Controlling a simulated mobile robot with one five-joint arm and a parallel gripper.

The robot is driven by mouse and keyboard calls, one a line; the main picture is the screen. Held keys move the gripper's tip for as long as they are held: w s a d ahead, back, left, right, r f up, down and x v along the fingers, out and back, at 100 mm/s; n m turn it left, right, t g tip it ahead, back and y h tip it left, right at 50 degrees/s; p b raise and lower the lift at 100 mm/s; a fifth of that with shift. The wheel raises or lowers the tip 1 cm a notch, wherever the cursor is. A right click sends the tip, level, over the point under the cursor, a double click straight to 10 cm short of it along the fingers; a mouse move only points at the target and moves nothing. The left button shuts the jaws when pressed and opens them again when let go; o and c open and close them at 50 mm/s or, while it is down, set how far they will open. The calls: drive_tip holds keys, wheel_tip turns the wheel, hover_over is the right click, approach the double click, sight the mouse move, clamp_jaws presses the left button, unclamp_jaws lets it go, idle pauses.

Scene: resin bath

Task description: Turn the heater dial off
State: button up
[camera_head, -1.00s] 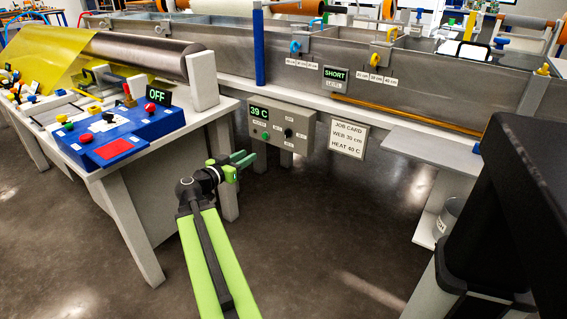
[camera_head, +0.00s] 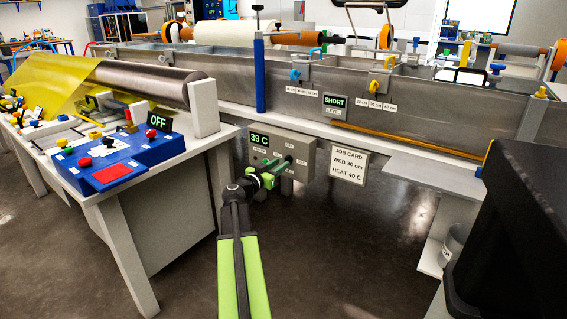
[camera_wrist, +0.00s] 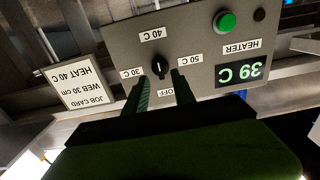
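The grey heater box (camera_head: 300,143) hangs below the trough edge, with a green 39 C display (camera_head: 259,139). In the wrist view, which is upside down, the black heater dial (camera_wrist: 159,66) sits among the labels 30 C, 40 C, 50 C and OFF (camera_wrist: 166,92). Its white mark looks nearly upright in the picture; which label it points at is hard to tell. My gripper (camera_wrist: 160,76) is open, its two green fingers on either side of the dial in the picture. Contact cannot be seen. In the head view my gripper (camera_head: 275,166) covers the dial.
A green button (camera_wrist: 225,22) is on the same box. A job card (camera_head: 347,166) reading WEB 30 cm, HEAT 40 C hangs beside it. A table with a blue control panel (camera_head: 120,158) showing OFF stands left. Open floor lies below the box.

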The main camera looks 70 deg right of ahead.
drive_tip(key=x, duration=0.3)
